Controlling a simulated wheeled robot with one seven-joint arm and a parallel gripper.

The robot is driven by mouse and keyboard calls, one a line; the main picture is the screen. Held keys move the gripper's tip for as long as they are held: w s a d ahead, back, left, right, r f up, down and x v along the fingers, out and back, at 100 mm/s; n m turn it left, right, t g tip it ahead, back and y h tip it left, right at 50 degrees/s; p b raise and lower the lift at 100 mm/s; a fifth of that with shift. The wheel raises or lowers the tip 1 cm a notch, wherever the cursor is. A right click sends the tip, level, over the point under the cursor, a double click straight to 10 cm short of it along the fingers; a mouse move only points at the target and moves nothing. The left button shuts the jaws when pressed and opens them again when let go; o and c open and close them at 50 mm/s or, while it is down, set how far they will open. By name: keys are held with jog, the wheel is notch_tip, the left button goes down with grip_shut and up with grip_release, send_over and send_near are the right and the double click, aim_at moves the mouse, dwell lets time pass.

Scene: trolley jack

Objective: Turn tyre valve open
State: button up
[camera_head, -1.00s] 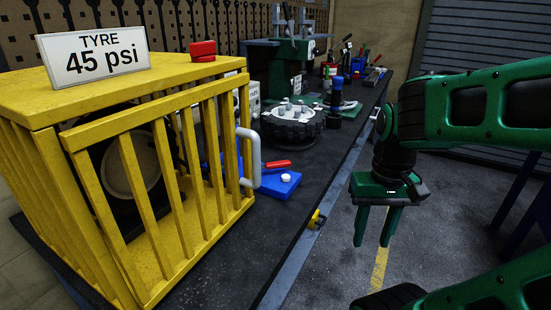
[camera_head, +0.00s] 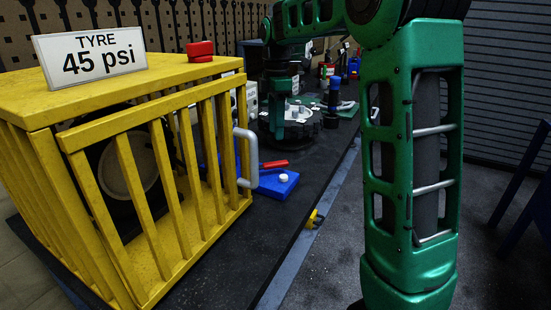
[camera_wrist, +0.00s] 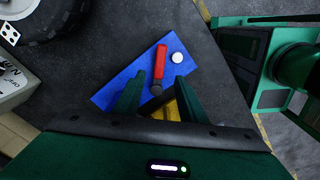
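The yellow cage (camera_head: 140,75) with the "TYRE 45 psi" sign (camera_head: 90,55) stands at left, a dark tyre (camera_head: 108,172) behind its bars. A red-handled lever (camera_head: 274,164) lies over a blue plate (camera_head: 279,185) with a white button beside the cage. In the wrist view the red handle (camera_wrist: 161,58) and blue plate (camera_wrist: 125,83) lie beyond my fingertips. My gripper (camera_wrist: 155,80) is open and empty, its fingers apart. In the head view it hangs over the bench, partly blending into the things behind. I cannot tell which part is the valve.
A grey handle (camera_head: 247,158) sticks out from the cage's right side. A toothed black wheel (camera_head: 302,131) stands behind the blue plate. A small yellow part (camera_head: 315,218) sits on the bench's right edge. Open floor lies to the right.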

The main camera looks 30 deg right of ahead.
aim_at(275, 162)
notch_tip(275, 162, down, 11)
jog(key=shift+w+r, duration=0.1)
jog(key=shift+w, duration=0.05)
dwell(0.4)
